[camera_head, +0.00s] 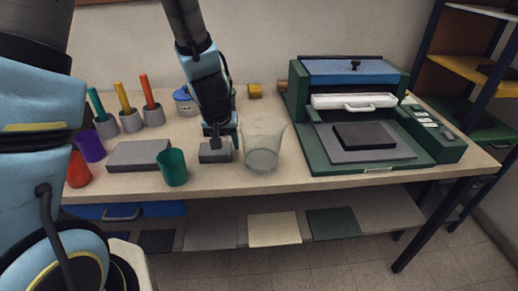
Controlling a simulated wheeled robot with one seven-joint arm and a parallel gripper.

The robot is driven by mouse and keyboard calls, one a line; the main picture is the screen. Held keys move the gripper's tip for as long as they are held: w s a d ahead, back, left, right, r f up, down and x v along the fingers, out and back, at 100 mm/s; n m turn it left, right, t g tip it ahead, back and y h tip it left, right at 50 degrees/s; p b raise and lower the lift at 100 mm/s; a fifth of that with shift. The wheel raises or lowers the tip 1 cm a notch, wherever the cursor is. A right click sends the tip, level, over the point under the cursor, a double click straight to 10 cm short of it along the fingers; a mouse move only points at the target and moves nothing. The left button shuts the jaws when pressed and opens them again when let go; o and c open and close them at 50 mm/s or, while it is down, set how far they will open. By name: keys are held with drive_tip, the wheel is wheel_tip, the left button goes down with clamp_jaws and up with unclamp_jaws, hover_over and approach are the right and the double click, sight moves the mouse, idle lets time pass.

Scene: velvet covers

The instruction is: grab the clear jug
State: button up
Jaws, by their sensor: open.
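The clear jug (263,142) stands upright on the table, right of centre in front of the green machine's left side. It is see-through, with a wide rim and a spout-like lip. My gripper (217,141) points down just left of the jug, apart from it, above or at a small grey block (215,155). The gripper is open; its fingertips are small and partly hidden, so I cannot tell if they touch the block.
A green cup (172,167) and a grey slab (138,155) are to the left. Orange (79,170) and purple (89,146) cups stand farther left. Colored rods stand in grey holders behind. A green machine (405,165) fills the table's right. The table's front edge is close to the jug.

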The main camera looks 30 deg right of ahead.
drive_tip(key=shift+w+d+f, duration=0.2)
drive_tip(key=shift+f, duration=0.45)
drive_tip(key=shift+c, duration=0.3)
clamp_jaws()
idle(0.6)
